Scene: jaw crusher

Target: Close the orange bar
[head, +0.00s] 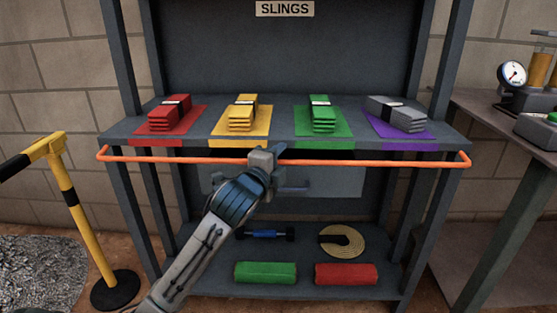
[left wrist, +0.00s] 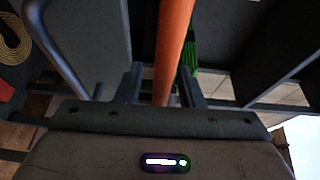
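The orange bar (head: 370,162) runs across the front of the upper shelf in the head view, just below the shelf's front edge. Its ends bend back toward the shelf sides. My left gripper (head: 268,160) is at the bar, left of its middle. In the left wrist view the bar (left wrist: 172,50) runs between the two fingers of my left gripper (left wrist: 160,84). It lies close to the right finger, with a gap to the left one, so the gripper looks open around it. My right gripper is not in view.
The upper shelf (head: 455,134) holds red, yellow, green and grey sling stacks on coloured mats. A grey panel with a handle (head: 295,188) is behind and below the bar. The lower shelf holds several items. A yellow post (head: 75,205) stands left, a bench (head: 500,112) right.

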